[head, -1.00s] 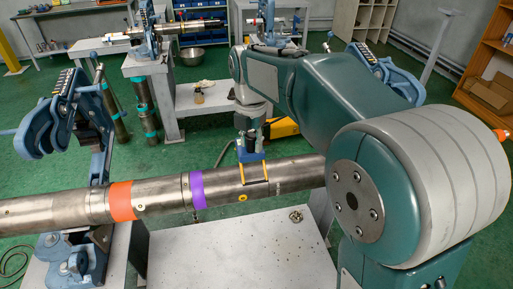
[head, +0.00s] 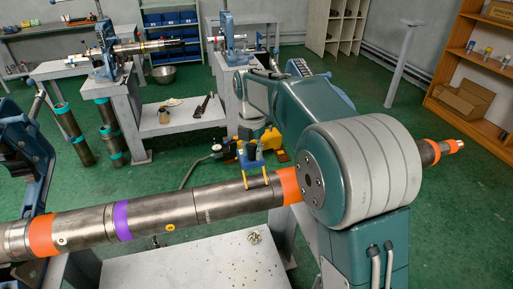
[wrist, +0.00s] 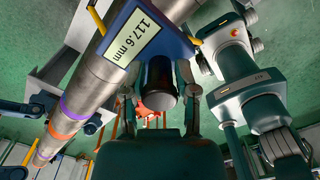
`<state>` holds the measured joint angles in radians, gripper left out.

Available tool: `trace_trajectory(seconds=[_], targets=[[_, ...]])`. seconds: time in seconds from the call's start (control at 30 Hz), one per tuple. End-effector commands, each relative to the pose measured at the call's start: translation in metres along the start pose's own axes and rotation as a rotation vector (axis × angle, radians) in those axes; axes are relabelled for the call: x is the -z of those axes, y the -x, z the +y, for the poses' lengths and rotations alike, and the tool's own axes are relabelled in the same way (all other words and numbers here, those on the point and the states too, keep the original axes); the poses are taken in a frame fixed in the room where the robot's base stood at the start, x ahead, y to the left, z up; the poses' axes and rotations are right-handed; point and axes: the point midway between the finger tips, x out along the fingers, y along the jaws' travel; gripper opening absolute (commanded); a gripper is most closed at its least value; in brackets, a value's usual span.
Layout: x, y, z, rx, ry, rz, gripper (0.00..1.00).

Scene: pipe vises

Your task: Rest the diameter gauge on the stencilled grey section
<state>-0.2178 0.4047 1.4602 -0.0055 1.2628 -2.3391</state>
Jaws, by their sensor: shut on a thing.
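The diameter gauge (head: 249,158) has a blue body and yellow prongs. Its display reads 117.6 mm in the wrist view (wrist: 132,35). My gripper (wrist: 160,90) is shut on the gauge's dark round handle; it also shows in the head view (head: 250,142). The gauge is at the long pipe, its prongs overlapping the grey section (head: 225,202) just left of the right orange band (head: 290,185). Small faint marks, apparently stencilling, show on this section left of the gauge. I cannot tell whether the prongs touch the pipe.
A purple band (head: 123,221), a left orange band (head: 42,236) and a yellow dot (head: 170,227) mark the pipe. A blue vise (head: 22,150) stands at left. A grey bench plate (head: 190,268) lies below. Behind are benches, upright pipes (head: 75,135) and a wooden shelf (head: 470,105).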

Motion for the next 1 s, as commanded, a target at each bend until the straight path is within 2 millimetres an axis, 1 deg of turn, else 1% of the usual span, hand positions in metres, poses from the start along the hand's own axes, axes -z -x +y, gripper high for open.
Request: trace_trajectory(seconds=[0.1, 0.27, 0.6, 0.8, 1.0], targets=[[-0.004, -0.01, -0.006, -0.004, -0.003, 0.003, 0.0], [-0.006, -0.024, -0.009, -0.007, -0.003, 0.004, 0.0], [-0.002, -0.056, -0.005, -0.003, -0.003, 0.002, 0.0], [-0.003, -0.067, -0.005, -0.005, -0.003, 0.001, 0.0], [-0.004, -0.07, -0.008, -0.007, -0.003, 0.003, 0.0]])
